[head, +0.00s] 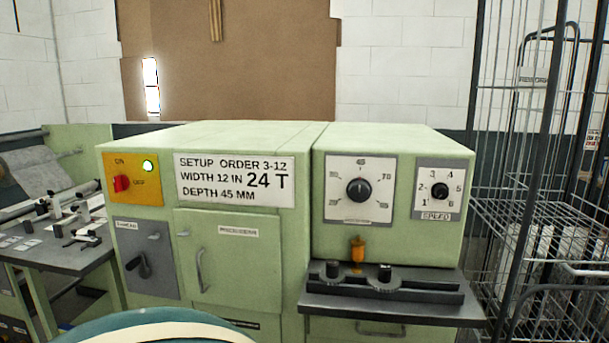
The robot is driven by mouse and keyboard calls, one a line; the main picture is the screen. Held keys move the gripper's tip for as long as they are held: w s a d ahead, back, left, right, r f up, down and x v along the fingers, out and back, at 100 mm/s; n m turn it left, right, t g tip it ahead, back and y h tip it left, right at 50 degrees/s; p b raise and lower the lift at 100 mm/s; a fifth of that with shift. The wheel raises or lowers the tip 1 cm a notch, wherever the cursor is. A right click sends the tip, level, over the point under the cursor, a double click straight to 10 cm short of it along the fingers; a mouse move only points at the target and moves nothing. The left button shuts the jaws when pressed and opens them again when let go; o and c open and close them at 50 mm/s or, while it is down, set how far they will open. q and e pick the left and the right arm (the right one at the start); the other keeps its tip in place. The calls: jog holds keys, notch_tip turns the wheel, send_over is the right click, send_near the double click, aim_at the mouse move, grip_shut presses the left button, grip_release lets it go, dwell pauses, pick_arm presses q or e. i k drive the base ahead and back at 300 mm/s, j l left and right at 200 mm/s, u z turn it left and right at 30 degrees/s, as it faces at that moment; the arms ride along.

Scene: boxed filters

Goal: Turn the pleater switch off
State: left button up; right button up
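The pleater is a pale green machine (245,222). Its switch, a small red knob (121,184), sits on a yellow plate (150,193) at the upper left of its front. "ON" is printed above the knob and "OFF" to its right. The knob is too small to tell surely which way it points. A round green lamp (148,166) at the plate's upper right glows. Neither of my grippers shows in the head view.
A dark lever panel (146,258) lies below the switch, beside a door with a handle (200,270). Two dials (359,190) are on the right. A dark ledge (390,303) juts out below them. A tool bench (60,250) stands left, a wire cage (540,200) right.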

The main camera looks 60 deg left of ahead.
aim_at(121, 183)
jog(key=u, duration=2.9)
jog(key=i+j, duration=0.15)
jog(key=i, duration=0.3)
